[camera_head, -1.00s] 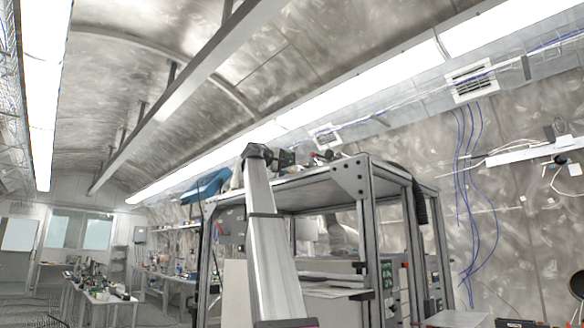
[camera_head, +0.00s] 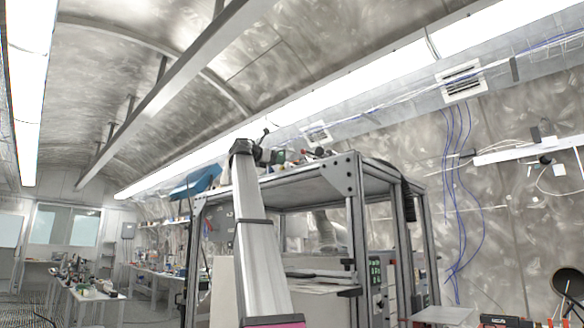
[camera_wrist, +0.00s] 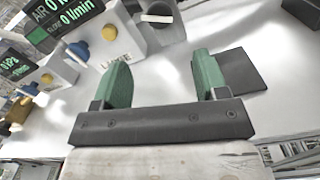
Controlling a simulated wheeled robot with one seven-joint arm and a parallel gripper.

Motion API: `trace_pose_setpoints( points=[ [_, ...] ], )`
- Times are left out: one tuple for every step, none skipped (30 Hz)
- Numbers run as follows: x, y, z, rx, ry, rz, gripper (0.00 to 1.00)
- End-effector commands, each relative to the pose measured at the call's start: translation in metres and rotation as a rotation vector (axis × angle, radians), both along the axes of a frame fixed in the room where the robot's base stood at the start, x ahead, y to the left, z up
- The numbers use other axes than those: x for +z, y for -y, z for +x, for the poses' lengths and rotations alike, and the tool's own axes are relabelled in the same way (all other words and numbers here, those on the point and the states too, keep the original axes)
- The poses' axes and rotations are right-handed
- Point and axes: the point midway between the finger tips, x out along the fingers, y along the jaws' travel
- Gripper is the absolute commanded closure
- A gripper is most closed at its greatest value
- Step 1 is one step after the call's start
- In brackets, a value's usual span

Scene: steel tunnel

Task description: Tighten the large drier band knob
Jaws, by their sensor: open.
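In the wrist view my gripper (camera_wrist: 162,88) is open, with its two green fingers wide apart and nothing between them. Beyond the left finger stands a white box with a label that seems to read LARGE (camera_wrist: 115,59). It bears a blue knob (camera_wrist: 78,51), a yellow knob (camera_wrist: 108,33) and a dark display (camera_wrist: 62,20) with green figures. I cannot tell which of these parts is the drier band knob. My gripper's fingers are hidden in the head view.
A dark slab (camera_wrist: 240,70) lies beside the right finger. In the head view a metal frame (camera_head: 352,230) surrounds the equipment with green displays (camera_head: 375,275). Benches (camera_head: 85,300) stand at the back left.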

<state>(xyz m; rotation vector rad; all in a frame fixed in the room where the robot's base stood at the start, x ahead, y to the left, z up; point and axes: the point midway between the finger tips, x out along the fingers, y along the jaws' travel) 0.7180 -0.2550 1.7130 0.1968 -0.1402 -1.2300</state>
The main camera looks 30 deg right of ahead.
Motion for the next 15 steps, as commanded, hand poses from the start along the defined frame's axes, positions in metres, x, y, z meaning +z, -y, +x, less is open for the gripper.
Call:
trace_pose_setpoints(
  points=[
    [0.000,0.003,0.001,-0.001,-0.004,-0.001,0.33],
    [0.000,0.006,0.002,-0.001,-0.005,-0.001,0.33],
    [0.000,0.009,0.004,-0.001,-0.005,-0.001,0.33],
    [0.001,0.013,0.005,0.000,-0.004,-0.001,0.33],
    [0.001,0.017,0.007,0.000,-0.004,-0.001,0.33],
    [0.001,0.023,0.009,-0.001,-0.004,-0.002,0.33],
    [0.001,0.029,0.010,-0.001,-0.003,-0.002,0.33],
    [0.001,0.034,0.012,-0.002,-0.003,-0.001,0.33],
    [0.001,0.041,0.015,-0.001,-0.003,-0.001,0.33],
    [0.001,0.046,0.017,0.000,-0.003,-0.001,0.33],
    [0.001,0.051,0.018,0.000,-0.002,-0.001,0.33],
    [0.001,0.058,0.021,0.000,-0.003,-0.002,0.33],
    [0.001,0.063,0.023,0.000,-0.003,-0.001,0.33],
    [0.001,0.067,0.024,0.000,-0.003,-0.001,0.33],
    [0.001,0.073,0.026,0.000,-0.003,0.000,0.33]
  ],
)
